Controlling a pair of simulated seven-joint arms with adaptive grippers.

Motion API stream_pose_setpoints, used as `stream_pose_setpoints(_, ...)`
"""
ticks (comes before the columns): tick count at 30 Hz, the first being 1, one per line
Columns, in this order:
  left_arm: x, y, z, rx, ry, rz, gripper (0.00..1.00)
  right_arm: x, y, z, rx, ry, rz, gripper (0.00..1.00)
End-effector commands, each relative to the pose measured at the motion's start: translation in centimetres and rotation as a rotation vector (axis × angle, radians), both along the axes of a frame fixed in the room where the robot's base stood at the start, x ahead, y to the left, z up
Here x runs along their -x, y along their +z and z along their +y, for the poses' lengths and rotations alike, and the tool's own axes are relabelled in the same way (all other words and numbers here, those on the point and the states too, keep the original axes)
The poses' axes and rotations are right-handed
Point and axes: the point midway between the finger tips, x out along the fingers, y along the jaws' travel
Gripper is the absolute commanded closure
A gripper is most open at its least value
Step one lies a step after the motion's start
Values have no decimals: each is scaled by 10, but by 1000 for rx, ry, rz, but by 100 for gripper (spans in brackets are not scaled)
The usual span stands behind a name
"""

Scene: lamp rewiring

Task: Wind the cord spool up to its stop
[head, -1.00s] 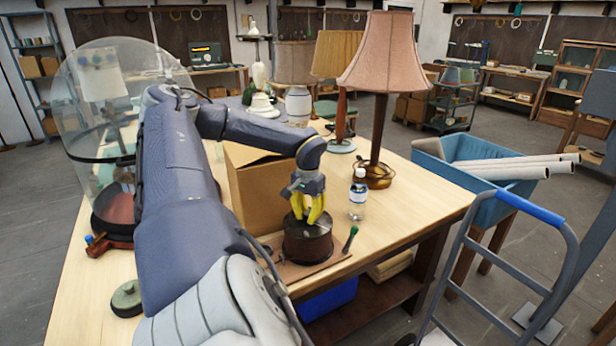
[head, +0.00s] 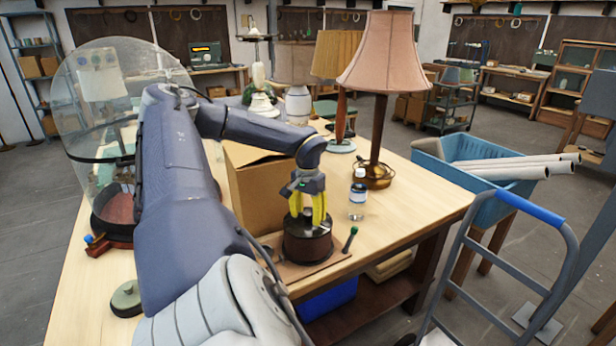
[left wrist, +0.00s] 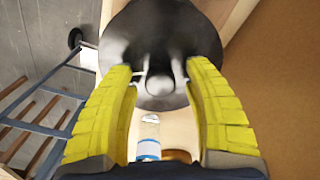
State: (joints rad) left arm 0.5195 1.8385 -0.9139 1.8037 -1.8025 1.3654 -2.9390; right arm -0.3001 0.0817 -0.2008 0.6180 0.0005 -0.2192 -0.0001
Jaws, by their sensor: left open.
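The cord spool (head: 307,240) is a dark brown drum on a flat wooden base at the table's front edge. In the left wrist view its round dark top (left wrist: 160,45) shows with a raised knob (left wrist: 159,84) at its middle. My left gripper (head: 307,218) points straight down over the spool's top, its yellow fingers apart. In the left wrist view the fingers (left wrist: 160,85) stand on either side of the knob, with gaps between; I cannot tell whether they touch the spool. A small green-topped lever (head: 351,236) stands at the base's right end. My right gripper is not in view.
A cardboard box (head: 262,190) stands close behind and left of the spool. A clear bottle (head: 357,195) stands to its right, with a pink-shaded lamp (head: 386,60) behind. A glass dome (head: 85,120) is at the left. The table's right front (head: 425,215) is clear.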

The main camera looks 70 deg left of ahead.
Motion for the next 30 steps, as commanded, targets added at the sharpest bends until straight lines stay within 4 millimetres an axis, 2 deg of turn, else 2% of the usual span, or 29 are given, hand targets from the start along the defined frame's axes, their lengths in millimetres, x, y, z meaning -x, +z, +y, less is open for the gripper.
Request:
stream_pose_setpoints(10, 0, 46, 1, -2, 0, 0, 49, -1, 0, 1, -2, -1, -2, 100)
stream_pose_setpoints(15, 1, 61, 1, -2, 1, 2, 49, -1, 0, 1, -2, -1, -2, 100)
stream_pose_setpoints(21, 0, 71, 0, -2, 0, 1, 49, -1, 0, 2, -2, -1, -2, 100)
stream_pose_setpoints(30, 0, 72, 0, -1, -1, 1, 49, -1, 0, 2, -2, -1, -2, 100)
